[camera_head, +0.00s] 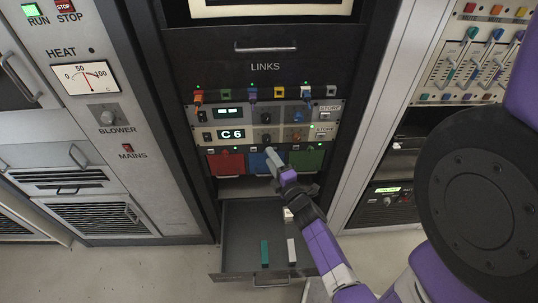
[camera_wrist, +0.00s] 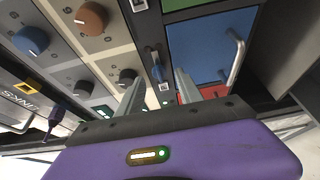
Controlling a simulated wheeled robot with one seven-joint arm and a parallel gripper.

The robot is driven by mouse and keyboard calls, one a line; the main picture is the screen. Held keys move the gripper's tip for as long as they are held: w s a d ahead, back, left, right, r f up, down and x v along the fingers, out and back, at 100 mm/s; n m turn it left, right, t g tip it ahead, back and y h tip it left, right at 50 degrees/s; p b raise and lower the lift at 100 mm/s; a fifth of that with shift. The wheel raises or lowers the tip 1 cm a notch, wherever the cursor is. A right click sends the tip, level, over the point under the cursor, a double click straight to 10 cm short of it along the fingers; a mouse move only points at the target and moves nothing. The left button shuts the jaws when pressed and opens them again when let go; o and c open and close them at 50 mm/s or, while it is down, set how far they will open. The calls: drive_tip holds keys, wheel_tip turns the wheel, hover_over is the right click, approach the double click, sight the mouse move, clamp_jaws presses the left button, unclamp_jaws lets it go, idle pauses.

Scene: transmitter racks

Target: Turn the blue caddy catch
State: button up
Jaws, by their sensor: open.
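The blue caddy (camera_head: 257,163) sits between the red and green caddies in the rack's lower row. Its blue front also shows in the wrist view (camera_wrist: 200,50), with a metal handle (camera_wrist: 236,55) on the right. The blue caddy catch (camera_wrist: 157,65) is a small dark blue lever beside that front, lying along the picture's vertical. My gripper (camera_wrist: 158,84) is open, with one finger on each side of the catch's line. The catch shows between the fingertips; I cannot tell whether they touch it. In the head view my gripper (camera_head: 274,163) covers part of the blue caddy.
The red caddy (camera_head: 226,163) and green caddy (camera_head: 307,159) flank the blue one. An open drawer (camera_head: 235,232) below holds a green block (camera_head: 264,252) and a white block (camera_head: 291,251). Knobbed panels (camera_head: 245,135) lie just above the caddies.

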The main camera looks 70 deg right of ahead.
drive_tip(key=shift+x, duration=0.95)
drive_tip(key=shift+c, duration=0.4)
clamp_jaws()
